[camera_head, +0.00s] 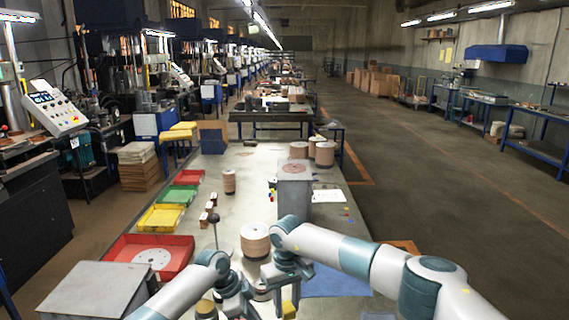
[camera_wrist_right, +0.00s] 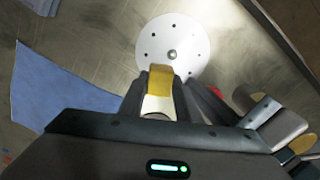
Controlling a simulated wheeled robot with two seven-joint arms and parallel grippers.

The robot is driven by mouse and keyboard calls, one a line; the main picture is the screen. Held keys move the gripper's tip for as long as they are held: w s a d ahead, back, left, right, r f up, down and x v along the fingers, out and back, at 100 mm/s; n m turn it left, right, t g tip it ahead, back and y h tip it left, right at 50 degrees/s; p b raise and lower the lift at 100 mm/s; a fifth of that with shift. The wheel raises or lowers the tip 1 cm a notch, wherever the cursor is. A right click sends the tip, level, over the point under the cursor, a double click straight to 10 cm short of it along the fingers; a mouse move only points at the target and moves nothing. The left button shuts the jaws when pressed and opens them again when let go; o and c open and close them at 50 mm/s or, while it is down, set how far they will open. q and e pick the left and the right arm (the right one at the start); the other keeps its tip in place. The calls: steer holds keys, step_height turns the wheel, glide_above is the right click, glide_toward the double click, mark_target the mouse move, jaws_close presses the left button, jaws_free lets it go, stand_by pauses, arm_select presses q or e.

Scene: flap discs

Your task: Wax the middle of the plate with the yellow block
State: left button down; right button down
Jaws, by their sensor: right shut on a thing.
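My right gripper (camera_head: 288,290) is low over the near part of the bench, shut on the yellow block (camera_head: 289,310). In the right wrist view the yellow block (camera_wrist_right: 158,92) stands out between the fingers (camera_wrist_right: 158,85). A round white plate (camera_wrist_right: 150,42) with small holes and a grey knob in its middle lies just beyond the block. The block overlaps the plate's near edge in that view; I cannot tell whether they touch. In the head view my arms hide most of that spot. My left gripper (camera_head: 234,295) is left of the right one, its fingers unclear.
A blue cloth (camera_head: 340,282) lies right of my right gripper. A red tray (camera_head: 177,245) with a white disc is at left, with yellow and green trays behind. A disc stack (camera_head: 255,242) and a grey box (camera_head: 294,190) stand beyond my grippers.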

mark_target(287, 318)
steer(key=shift+f, duration=2.35)
steer(key=shift+s, duration=0.15)
steer(key=shift+s+d+r, duration=0.1)
steer(key=shift+s, duration=1.55)
steer(key=shift+s, duration=0.15)
steer(key=shift+s+d, duration=0.1)
steer(key=shift+s, duration=1.55)
steer(key=shift+w, duration=0.15)
steer(key=shift+w, duration=1.65)
steer(key=shift+w, duration=0.15)
